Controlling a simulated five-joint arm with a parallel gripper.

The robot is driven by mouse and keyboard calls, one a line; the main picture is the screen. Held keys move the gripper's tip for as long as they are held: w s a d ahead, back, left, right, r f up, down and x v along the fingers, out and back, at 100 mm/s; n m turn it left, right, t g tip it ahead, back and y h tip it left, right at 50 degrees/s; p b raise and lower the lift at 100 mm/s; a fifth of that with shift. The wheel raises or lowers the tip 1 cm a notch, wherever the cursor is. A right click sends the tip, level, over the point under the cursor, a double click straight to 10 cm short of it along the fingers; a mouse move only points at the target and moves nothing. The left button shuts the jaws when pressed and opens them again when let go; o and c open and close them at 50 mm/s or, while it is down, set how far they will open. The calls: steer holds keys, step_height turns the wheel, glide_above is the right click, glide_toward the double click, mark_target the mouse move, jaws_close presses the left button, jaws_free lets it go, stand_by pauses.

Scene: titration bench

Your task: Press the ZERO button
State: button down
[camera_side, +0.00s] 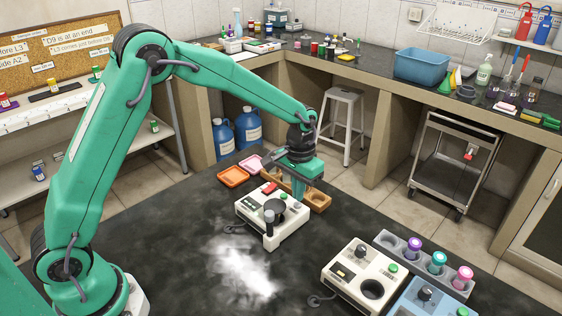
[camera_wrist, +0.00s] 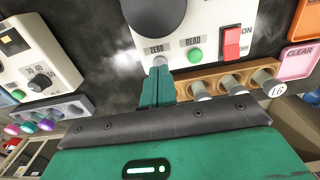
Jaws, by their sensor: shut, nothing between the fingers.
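The white device (camera_side: 262,226) stands on the dark bench, with a dark round top. In the wrist view its front panel (camera_wrist: 212,57) carries a grey ZERO button (camera_wrist: 159,61) under its label, a green READ button (camera_wrist: 195,55) and a red ON switch (camera_wrist: 231,42). My gripper (camera_side: 299,197) points down at the device's far right edge. In the wrist view the shut, empty green fingers (camera_wrist: 160,72) have their tips right at the ZERO button, covering its lower part. I cannot tell whether they touch or press it.
A wooden rack (camera_side: 319,198) stands close behind the device and holds pale-capped tubes in the wrist view. Orange (camera_side: 233,177) and pink (camera_side: 251,163) trays lie beyond it. A second white device (camera_side: 352,285) and a grey vial rack (camera_side: 457,291) stand to the right.

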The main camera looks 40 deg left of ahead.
mark_target(297, 204)
steer(key=shift+f, duration=0.95)
stand_by(0.6)
steer(key=shift+r, duration=3.8)
steer(key=s+a+r+t, duration=0.3)
steer(key=s+a+r, duration=0.2)
steer(key=s+r, duration=0.75)
steer(key=s+a+t, duration=0.2)
steer(key=s, duration=1.2)
steer(key=shift+a+f+t, duration=0.3)
steer(key=shift+f, duration=0.05)
